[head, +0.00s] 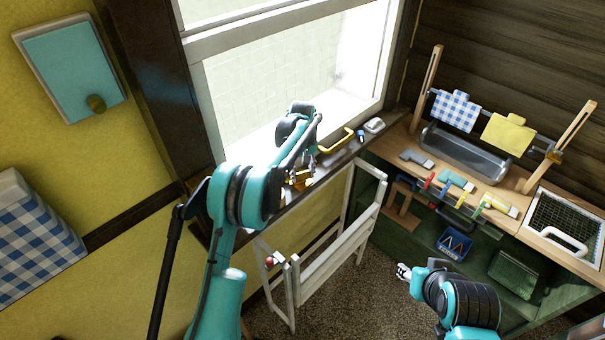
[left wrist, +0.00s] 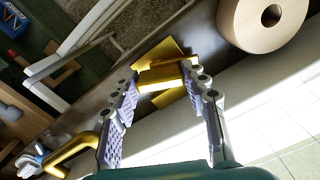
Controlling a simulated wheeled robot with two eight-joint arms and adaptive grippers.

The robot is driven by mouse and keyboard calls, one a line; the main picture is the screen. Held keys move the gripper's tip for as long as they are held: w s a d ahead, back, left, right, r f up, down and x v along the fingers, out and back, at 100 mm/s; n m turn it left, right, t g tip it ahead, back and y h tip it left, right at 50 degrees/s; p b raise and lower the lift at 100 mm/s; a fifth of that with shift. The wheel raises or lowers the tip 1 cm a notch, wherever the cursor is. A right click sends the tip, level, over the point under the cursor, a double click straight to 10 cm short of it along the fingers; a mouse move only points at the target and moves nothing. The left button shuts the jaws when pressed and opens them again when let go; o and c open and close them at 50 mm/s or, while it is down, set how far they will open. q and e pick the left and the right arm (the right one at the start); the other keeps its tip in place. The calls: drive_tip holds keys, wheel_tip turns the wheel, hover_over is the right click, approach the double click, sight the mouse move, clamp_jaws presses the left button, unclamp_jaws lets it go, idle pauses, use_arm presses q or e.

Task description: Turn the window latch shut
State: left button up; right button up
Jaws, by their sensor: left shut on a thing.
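The yellow latch (left wrist: 160,52) sits at the window sill, in the upper middle of the left wrist view. It also shows in the head view (head: 299,180), partly hidden by my left arm. My left gripper (left wrist: 162,76) is shut on the latch, with a yellow bar between its two fingertips. In the head view the left gripper (head: 311,170) is small, above the sill. My right gripper (head: 403,271) is low at the right, over the floor and apart from the window; its finger opening is too small to judge.
A yellow handle (head: 337,143) and small items lie along the sill. A round tan roll (left wrist: 262,22) is close to the gripper. A white folding rack (head: 330,250) stands below the sill. A workbench (head: 405,178) with cloths and tools is at the right.

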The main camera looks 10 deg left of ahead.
sight(302, 172)
use_arm(q)
drive_tip(key=m, duration=0.6)
drive_tip(key=shift+m, duration=0.3)
drive_tip(key=m, duration=0.6)
drive_tip(key=shift+b, duration=0.35)
drive_tip(key=o, duration=1.2)
drive_tip(key=shift+c, duration=0.2)
wheel_tip(302, 172, up, 12)
